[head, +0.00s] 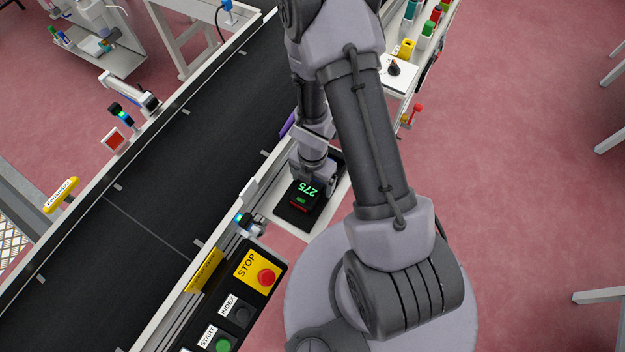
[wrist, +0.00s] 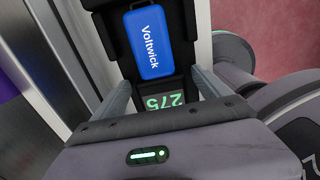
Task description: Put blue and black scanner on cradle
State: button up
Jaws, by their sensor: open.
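A blue block with white "Voltwick" lettering (wrist: 150,42) lies against a black body in the wrist view. I take it for the blue and black scanner, though its outline is only partly in view. A black unit with a green "275" display (head: 302,196) stands beside the conveyor; its display (wrist: 165,101) also shows between my fingers in the wrist view. Whether this unit is the cradle is unclear. My gripper (wrist: 159,80) is open, its fingers apart on either side just below the blue block. In the head view my arm hides the block and most of my gripper.
A black conveyor (head: 170,165) runs diagonally along the left. A control panel with a red STOP button (head: 266,278) stands in front. Several small coloured items stand on the white ledge (head: 392,75) behind my arm.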

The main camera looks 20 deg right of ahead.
jog(key=shift+r, duration=0.1)
notch_tip(320, 180, up, 12)
jog(key=p, duration=1.2)
notch_tip(320, 180, up, 33)
jog(key=m+t, duration=0.4)
jog(key=m, duration=1.8)
send_over(313, 181)
jog(key=s+a, duration=0.1)
jog(key=s, duration=0.1)
jog(key=s+a+r+m+t+y, duration=0.1)
jog(key=s+a+r+m+y, duration=0.1)
jog(key=s+a+r+m, duration=0.3)
jog(key=s+r+m, duration=0.1)
jog(key=s+m, duration=0.1)
jog(key=shift+s+a+r+m+t, duration=0.2)
jog(key=shift+a+m+t, duration=0.1)
jog(key=shift+t, duration=0.1)
notch_tip(313, 181, down, 8)
jog(key=b, duration=0.8)
jog(key=shift+f, duration=0.2)
jog(key=shift+d, duration=0.1)
